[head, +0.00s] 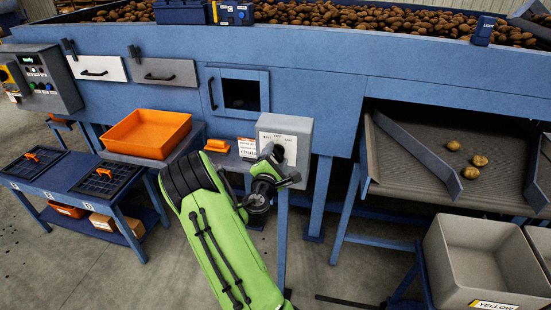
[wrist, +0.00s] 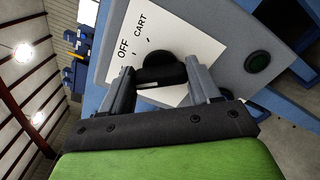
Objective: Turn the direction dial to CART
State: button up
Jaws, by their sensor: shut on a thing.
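The direction dial (wrist: 158,60) is a black knob with a grip bar on a white label plate. The plate (wrist: 185,45) reads OFF and CART in the wrist view; CART is above and right of OFF. My gripper (wrist: 162,78) is shut on the dial, with a finger on each side of its bar. I cannot tell clearly which label the dial points at.
An orange tray (head: 148,134) stands left of my arm. A conveyor chute (head: 420,170) with a few potatoes and a grey YELLOW crate (head: 470,250) are to the right. Blue frame legs stand close to the box.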

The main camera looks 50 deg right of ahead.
jog(key=m+b, duration=0.3)
jog(key=shift+f+m+b, duration=0.25)
jog(key=shift+m+b, duration=0.05)
jog(key=m+b, duration=0.4)
jog(key=shift+f+m+b, duration=0.1)
jog(key=shift+m+b, duration=0.2)
jog(key=m+b, duration=0.5)
jog(key=b, duration=0.1)
jog(key=shift+f, duration=0.15)
jog(key=shift+m+b, duration=1.1)
jog(key=shift+b, duration=0.15)
jog(key=o, duration=1.1)
jog(key=shift+r, duration=0.2)
jog(key=shift+c, duration=0.2)
